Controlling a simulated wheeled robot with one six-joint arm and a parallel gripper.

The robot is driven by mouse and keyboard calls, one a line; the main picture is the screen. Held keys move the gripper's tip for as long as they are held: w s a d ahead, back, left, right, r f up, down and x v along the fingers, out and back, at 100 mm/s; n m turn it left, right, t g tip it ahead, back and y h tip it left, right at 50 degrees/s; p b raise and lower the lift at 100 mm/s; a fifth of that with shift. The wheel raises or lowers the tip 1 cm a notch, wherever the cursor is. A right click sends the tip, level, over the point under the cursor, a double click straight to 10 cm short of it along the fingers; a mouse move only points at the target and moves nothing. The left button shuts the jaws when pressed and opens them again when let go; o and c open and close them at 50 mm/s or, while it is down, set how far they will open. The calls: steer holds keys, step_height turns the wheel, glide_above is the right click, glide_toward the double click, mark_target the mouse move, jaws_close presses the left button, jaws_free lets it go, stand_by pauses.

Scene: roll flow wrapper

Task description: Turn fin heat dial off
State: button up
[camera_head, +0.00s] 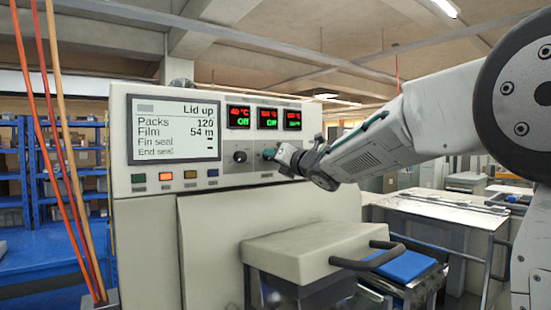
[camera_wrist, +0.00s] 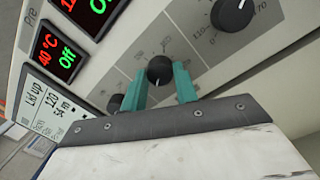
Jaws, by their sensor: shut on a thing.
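The middle black dial (camera_wrist: 159,69) sits on the grey panel strip, between my gripper's two teal fingers (camera_wrist: 160,78). The fingers are shut on the dial from both sides. A small pale mark shows on its lower side in the wrist view. In the head view my gripper (camera_head: 270,153) reaches the panel from the right and hides most of this dial. The middle display (camera_head: 268,118) above it shows a red reading and green "Off". The dial's label is not readable.
A left dial (camera_head: 239,156) is beside my gripper, and a larger-looking dial (camera_wrist: 231,14) is on the other side. The left display (camera_head: 239,117) reads 40 °C, Off. The screen (camera_head: 175,129) reads "Lid up". Coloured buttons (camera_head: 190,174) sit below it. A beige lid with a handle (camera_head: 365,258) stands lower right.

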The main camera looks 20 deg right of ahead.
steer(key=o, duration=1)
steer(key=shift+c, duration=0.2)
steer(key=v, duration=0.7)
steer(key=shift+s+d, duration=0.15)
steer(key=shift+s, duration=0.25)
steer(key=shift+s+f, duration=0.1)
